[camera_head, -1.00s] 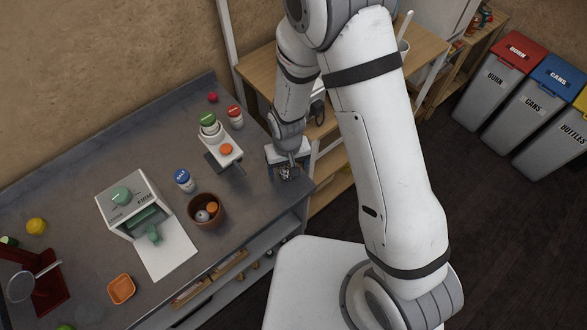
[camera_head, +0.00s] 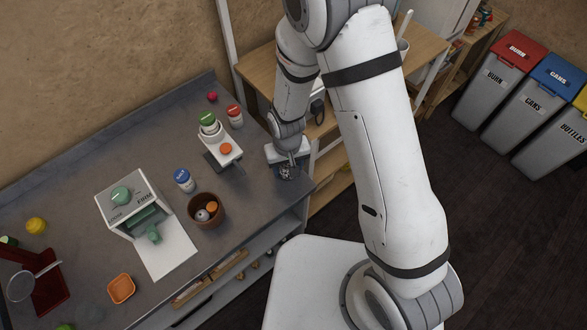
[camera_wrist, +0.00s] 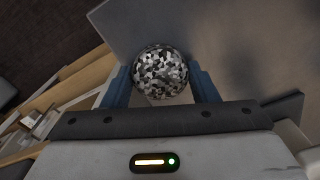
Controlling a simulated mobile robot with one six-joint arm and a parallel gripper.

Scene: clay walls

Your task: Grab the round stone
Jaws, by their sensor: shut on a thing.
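The round stone (camera_wrist: 160,72) is a ball speckled black, grey and white. In the wrist view it sits between the two blue fingers of my gripper (camera_wrist: 161,84), which is shut on it. In the head view my gripper (camera_head: 287,168) is at the right end of the grey counter, and the stone (camera_head: 287,174) shows small and partly hidden below it. I cannot tell whether the stone touches the counter.
On the counter (camera_head: 150,110) to the left stand a white device with an orange knob (camera_head: 226,148), a blue-capped jar (camera_head: 184,180), a brown bowl (camera_head: 207,223) and a white press-like machine (camera_head: 125,200). A wooden shelf (camera_head: 262,66) is behind.

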